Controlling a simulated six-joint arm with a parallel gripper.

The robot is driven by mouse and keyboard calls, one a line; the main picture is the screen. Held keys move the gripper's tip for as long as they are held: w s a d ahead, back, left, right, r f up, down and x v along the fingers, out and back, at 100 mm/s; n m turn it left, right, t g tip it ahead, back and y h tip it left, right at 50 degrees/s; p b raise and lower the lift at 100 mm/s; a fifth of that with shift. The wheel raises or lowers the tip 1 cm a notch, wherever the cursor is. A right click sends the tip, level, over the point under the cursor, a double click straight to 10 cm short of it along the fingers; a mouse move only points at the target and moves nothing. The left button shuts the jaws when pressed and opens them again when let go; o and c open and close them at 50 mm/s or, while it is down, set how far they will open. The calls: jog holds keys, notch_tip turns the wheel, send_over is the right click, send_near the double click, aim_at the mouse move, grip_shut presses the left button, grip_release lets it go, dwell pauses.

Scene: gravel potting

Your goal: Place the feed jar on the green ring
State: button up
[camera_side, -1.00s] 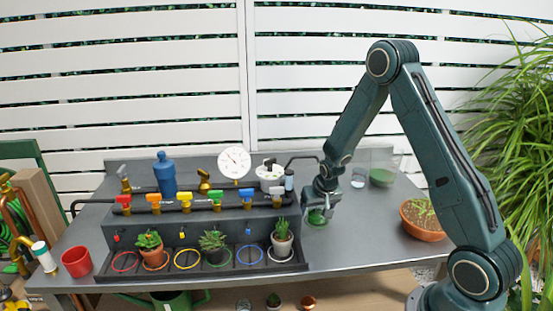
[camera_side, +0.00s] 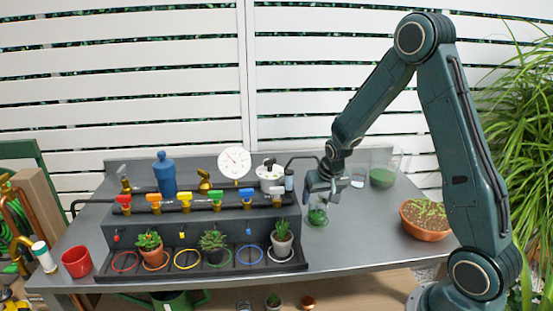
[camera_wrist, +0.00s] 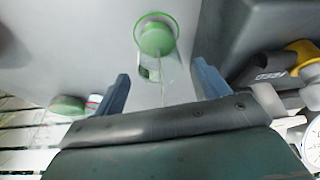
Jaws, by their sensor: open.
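The feed jar (camera_side: 317,217), clear glass with green contents, stands upright on the grey bench, right of the dark tray. In the side view, the ring is hard to make out.
A dark tray (camera_side: 290,266) with coloured rings and potted plants lies to the left, below a pipe with coloured valves (camera_side: 185,206). A glass pitcher with green contents (camera_side: 382,178) and a small glass (camera_side: 357,181) stand behind. A terracotta bowl (camera_side: 424,227) is to the right.

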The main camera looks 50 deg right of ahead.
jog(key=shift+v, duration=2.6)
jog(key=shift+r, duration=0.1)
jog(key=s+a+r+n+t+y, duration=0.1)
jog(key=s+a+r+n, duration=0.1)
jog(key=s+a+r, duration=0.3)
jog(key=s+a+r+n, duration=0.2)
jog(key=s+a+r, duration=0.1)
jog(key=a+r, duration=0.35)
jog(key=s+a+r+n, duration=0.1)
jog(key=s+a+r, duration=0.1)
jog(key=s, duration=0.4)
jog(key=s+a+r+n+t+y, duration=0.1)
jog(key=s+a+r+n, duration=0.1)
jog(key=s, duration=0.4)
jog(key=shift+s+a+r+n+y, duration=0.3)
jog(key=shift+a+r, duration=0.3)
jog(key=shift+a, duration=0.25)
jog(key=shift+c, duration=0.2)
